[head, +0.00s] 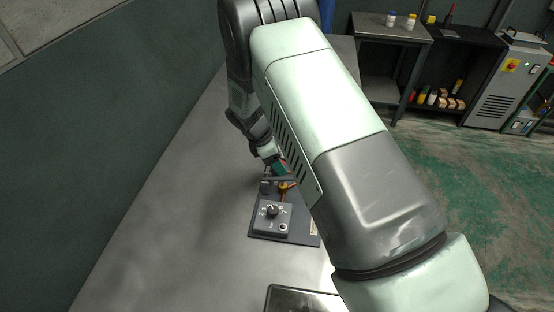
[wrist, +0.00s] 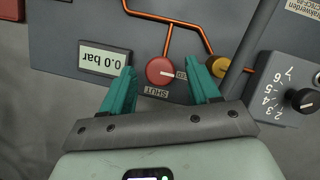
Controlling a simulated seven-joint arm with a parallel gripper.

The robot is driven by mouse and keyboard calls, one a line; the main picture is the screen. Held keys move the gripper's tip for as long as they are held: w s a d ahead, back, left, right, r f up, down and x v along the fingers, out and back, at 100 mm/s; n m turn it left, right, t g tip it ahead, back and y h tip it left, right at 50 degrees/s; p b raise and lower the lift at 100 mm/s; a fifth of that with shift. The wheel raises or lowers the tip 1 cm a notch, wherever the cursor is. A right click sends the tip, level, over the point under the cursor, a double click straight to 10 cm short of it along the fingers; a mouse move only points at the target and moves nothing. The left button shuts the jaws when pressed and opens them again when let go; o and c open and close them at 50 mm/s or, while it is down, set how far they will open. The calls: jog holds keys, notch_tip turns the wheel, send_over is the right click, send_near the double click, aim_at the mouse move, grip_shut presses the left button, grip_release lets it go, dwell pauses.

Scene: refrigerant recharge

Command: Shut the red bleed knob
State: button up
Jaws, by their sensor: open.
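The red bleed knob (wrist: 160,71) sits on a dark grey panel (wrist: 75,18) in the wrist view. A pale mark on it points right, towards a label partly hidden by a finger. A SHUT label (wrist: 145,90) is just below the knob, upside down in this view. My gripper (wrist: 162,76) is open, with one teal finger on each side of the knob. Gaps show between the fingers and the knob. In the head view my gripper (head: 276,166) is over the far part of the panel, and my arm hides the knob.
A display (wrist: 104,58) reads 0.0 bar, upside down, beside the left finger. A yellow knob (wrist: 219,66) is close to the right finger. A grey box with a black numbered dial (wrist: 300,98) is farther right. The table (head: 165,200) left of the panel is clear.

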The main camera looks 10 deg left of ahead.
jog(key=shift+c, duration=0.2)
jog(key=c, duration=1)
jog(key=m+g, duration=0.1)
jog(key=m, duration=0.3)
jog(key=shift+w, duration=0.2)
jog(key=m+g, duration=0.2)
jog(key=m, duration=0.2)
jog(key=shift+w, duration=0.15)
jog(key=m, duration=0.2)
jog(key=m+g, duration=0.1)
jog(key=m, duration=0.2)
jog(key=shift+w+g+y, duration=0.15)
jog(key=shift+g+y, duration=0.15)
jog(key=shift+y, duration=0.1)
jog(key=m, duration=0.2)
jog(key=m+g+y, duration=0.1)
jog(key=m, duration=0.1)
jog(key=shift+w+d+r+m, duration=0.1)
jog(key=shift+d+m, duration=0.05)
jog(key=shift+m, duration=0.25)
jog(key=shift+y, duration=0.3)
